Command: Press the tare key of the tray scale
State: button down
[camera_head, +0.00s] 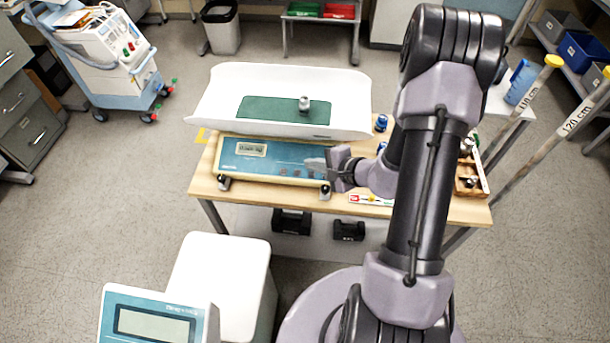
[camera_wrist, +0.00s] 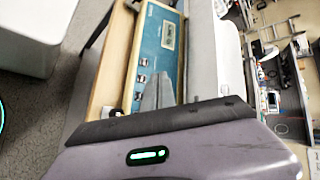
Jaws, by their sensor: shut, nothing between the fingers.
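The tray scale has a white tray (camera_head: 345,95) and a blue front panel (camera_head: 230,168) with a display (camera_head: 252,149) at its left. In the wrist view the panel (camera_wrist: 153,50) runs upward, with the display (camera_wrist: 168,36) near the top. A column of small keys (camera_wrist: 142,63) lies below it; their labels are too small to read, so I cannot tell which is tare. My gripper (camera_head: 312,164) is shut and empty over the panel's right part. In the wrist view its fingertips (camera_wrist: 158,88) are beside the lower keys; contact is unclear.
A small metal weight (camera_head: 304,103) stands on the green mat (camera_head: 255,108) in the tray. Blue-capped bottles (camera_head: 381,123) and a wooden box (camera_head: 470,188) are on the table's right.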

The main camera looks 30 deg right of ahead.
aim_at(312, 174)
jog(key=shift+d+f, duration=0.15)
jog(key=shift+f, duration=0.05)
jog(key=shift+f, duration=0.1)
jog(key=f+b, duration=0.1)
jog(key=f, duration=0.1)
jog(key=w+d+f+b, duration=0.1)
jog(key=f+b, duration=0.1)
jog(key=f, duration=0.1)
jog(key=w+f+b, duration=0.1)
jog(key=f, duration=0.1)
jog(key=shift+w+d+f+b, duration=0.2)
jog(key=shift+w+d+b, duration=0.05)
jog(key=shift+d+b, duration=0.05)
jog(key=shift+w+d+f+b, duration=0.1)
jog(key=shift+w+f+b, duration=0.05)
jog(key=shift+f+b, duration=0.15)
dwell(1.6)
jog(key=shift+w+d+f+b, duration=0.15)
jog(key=shift+f+b, duration=0.2)
jog(key=shift+b, duration=0.3)
jog(key=shift+w+f+b, duration=0.1)
jog(key=shift+f+b, duration=0.2)
jog(key=shift+b, duration=0.15)
dwell(0.4)
jog(key=shift+r, duration=0.15)
jog(key=shift+s+r, duration=0.25)
jog(key=shift+r, duration=0.3)
